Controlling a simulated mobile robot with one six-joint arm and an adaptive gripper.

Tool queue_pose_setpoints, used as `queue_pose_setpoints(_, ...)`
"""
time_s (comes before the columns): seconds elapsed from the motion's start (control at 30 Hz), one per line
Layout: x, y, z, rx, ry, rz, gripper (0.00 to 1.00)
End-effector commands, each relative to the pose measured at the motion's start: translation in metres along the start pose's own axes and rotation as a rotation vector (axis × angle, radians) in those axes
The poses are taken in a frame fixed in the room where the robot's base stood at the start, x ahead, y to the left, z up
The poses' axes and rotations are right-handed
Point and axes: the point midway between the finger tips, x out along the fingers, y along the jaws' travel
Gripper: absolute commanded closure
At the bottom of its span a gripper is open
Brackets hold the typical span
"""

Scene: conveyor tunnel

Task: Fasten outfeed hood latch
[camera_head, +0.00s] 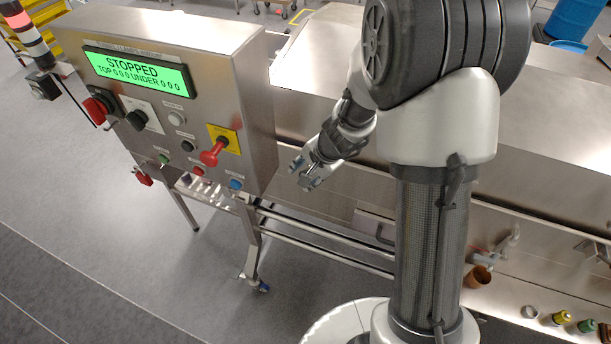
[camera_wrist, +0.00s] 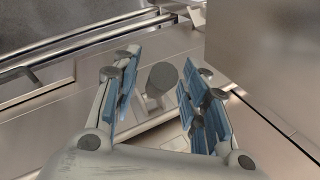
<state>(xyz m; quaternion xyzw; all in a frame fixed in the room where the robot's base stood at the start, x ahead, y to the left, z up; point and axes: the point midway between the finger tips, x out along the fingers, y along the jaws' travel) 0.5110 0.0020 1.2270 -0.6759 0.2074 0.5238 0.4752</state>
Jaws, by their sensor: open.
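My gripper (camera_head: 306,182) hangs in front of the steel side of the machine, just right of the control panel. In the wrist view its two fingers with blue pads (camera_wrist: 156,92) are spread apart. A dark grey round knob (camera_wrist: 162,76) on a pale stem shows between the fingers; I cannot tell how far beyond the pads it lies, and it may be the latch. The steel hood (camera_head: 560,165) spans the right side of the head view, partly behind my arm. No latch is clearly recognizable in the head view.
The control panel (camera_head: 258,100), its screen reading STOPPED, stands close left of my gripper. A red knob on a yellow plate (camera_head: 215,152) sticks out from it. Steel rails (camera_head: 330,243) run below.

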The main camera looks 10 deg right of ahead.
Motion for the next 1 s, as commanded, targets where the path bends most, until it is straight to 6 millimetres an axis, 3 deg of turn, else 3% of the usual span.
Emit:
queue_pose_setpoints(0.33, 0.0043, -0.0004, 0.0002, -0.001, 0.0, 0.0, 0.59)
queue_pose_setpoints(1.0, 0.0041, -0.0003, 0.0002, 0.0, 0.0, 0.0, 1.0)
